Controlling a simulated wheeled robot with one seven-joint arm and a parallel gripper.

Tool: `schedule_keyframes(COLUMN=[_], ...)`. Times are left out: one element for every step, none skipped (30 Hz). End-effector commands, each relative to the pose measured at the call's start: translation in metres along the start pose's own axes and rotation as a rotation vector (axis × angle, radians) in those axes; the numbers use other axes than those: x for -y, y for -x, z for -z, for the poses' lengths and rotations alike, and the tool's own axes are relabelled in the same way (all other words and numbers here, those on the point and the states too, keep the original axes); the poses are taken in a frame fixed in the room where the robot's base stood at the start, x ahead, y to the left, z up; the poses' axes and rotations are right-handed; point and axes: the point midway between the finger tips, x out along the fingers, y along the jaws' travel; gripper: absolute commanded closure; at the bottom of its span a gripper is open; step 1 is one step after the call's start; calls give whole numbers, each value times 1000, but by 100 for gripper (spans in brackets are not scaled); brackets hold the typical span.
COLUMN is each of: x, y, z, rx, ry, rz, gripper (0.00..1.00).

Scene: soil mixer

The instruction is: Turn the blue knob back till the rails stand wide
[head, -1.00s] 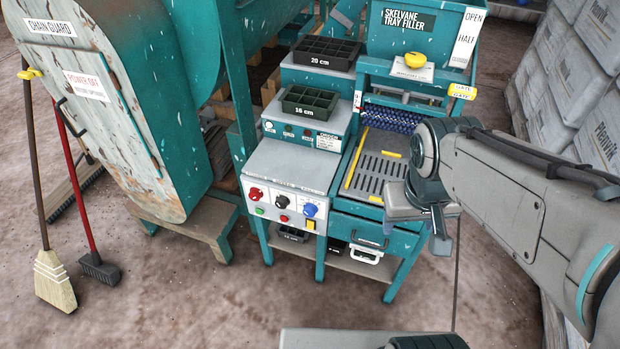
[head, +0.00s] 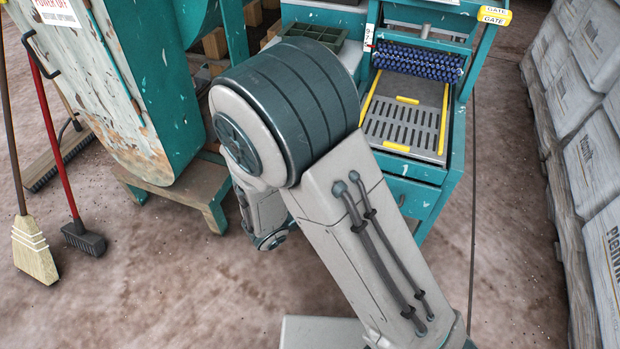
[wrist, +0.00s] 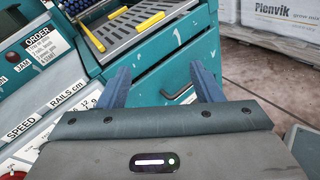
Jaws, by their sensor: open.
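The blue knob is out of sight: my arm covers the control panel in the head view. In the wrist view, the panel's "RAILS CM" label (wrist: 75,95) with scale numbers shows just left of my gripper (wrist: 162,82). My gripper is open, with nothing between its two blue-grey fingers, in front of the teal drawer front (wrist: 160,65). In the head view my gripper is hidden behind my arm. The yellow rails show on the slotted bed, the left rail (head: 371,98) and the right rail (head: 444,120) near its two sides.
The blue bristle roller (head: 418,63) lies behind the bed. A drawer handle (wrist: 180,91) is beyond my fingers. A broom (head: 35,245) and a brush (head: 82,238) stand at left. Stacked bags (head: 590,150) line the right side. The floor between is clear.

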Motion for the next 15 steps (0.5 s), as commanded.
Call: schedule_keyframes(x=[-9, -15, -23, -29, -33, -38, -41, -44, -46, -48, -49, -51, -52, -53, -54], y=[9, 16, 24, 30, 36, 44, 50, 55, 60, 64, 66, 69, 69, 69, 67], z=[34, 46, 62, 72, 83, 94, 102, 109, 116, 120, 124, 126, 128, 128, 129], rx=[23, 35, 50, 61, 70, 81, 88, 93, 99, 103, 106, 109, 110, 111, 112], ry=[69, 102, 142, 169, 194, 222, 240, 256, 273, 282, 289, 297, 300, 302, 303], rz=[-103, -159, -232, -282, -328, -383, -421, -452, -488, -509, -525, -542, -550, -554, -556], gripper=[41, 41, 41, 41, 41, 41, 41, 41, 41, 41, 41, 41, 41, 41, 41])
